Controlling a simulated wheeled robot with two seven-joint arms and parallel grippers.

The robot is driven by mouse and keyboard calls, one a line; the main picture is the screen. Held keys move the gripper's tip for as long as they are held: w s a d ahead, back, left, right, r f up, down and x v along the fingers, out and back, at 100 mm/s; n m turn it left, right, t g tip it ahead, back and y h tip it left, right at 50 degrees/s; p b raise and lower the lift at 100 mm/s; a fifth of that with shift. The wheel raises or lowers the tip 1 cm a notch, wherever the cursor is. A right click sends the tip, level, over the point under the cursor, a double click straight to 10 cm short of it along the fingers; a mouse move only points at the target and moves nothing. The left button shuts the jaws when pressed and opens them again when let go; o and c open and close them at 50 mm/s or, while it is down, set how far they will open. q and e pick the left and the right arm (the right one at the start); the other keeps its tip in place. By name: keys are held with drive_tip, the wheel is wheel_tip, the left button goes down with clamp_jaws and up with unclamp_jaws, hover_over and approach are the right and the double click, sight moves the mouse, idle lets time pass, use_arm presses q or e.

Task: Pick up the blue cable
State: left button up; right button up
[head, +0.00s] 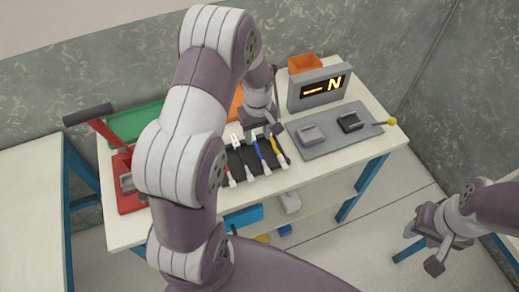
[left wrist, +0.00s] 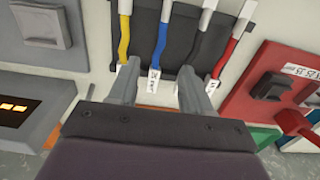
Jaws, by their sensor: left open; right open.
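The blue cable (head: 260,152) lies on a black holder (head: 238,161) on the table, among other cables. In the left wrist view the blue cable (left wrist: 160,40) runs between my spread fingers, with a white tag at its near end. My left gripper (head: 262,134) is over the far part of the holder, open; its fingers (left wrist: 159,72) straddle the blue cable's tagged end in the picture. I cannot tell how high they are above it. My right gripper (head: 436,240) is open and empty, away from the table at the right.
A red device (head: 128,180) with a lever stands left. A display box (head: 320,88) and grey plate (head: 345,128) are right. An orange bin (head: 304,63) is behind.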

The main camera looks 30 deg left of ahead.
sight(258, 149)
use_arm(q)
wheel_tip(258, 149, down, 6)
drive_tip(key=shift+f+p, duration=0.2)
drive_tip(key=shift+p, duration=0.3)
drive_tip(key=shift+f, duration=0.25)
clamp_jaws()
drive_tip(key=shift+r, duration=0.15)
drive_tip(key=shift+w+r, duration=0.1)
drive_tip(key=shift+r, duration=0.2)
drive_tip(key=w+d+r+b, duration=0.2)
drive_tip(key=d+r, duration=0.8)
drive_tip(key=d, duration=0.1)
drive_tip(key=shift+w+d+r, duration=0.15)
drive_tip(key=shift+w+d, duration=0.1)
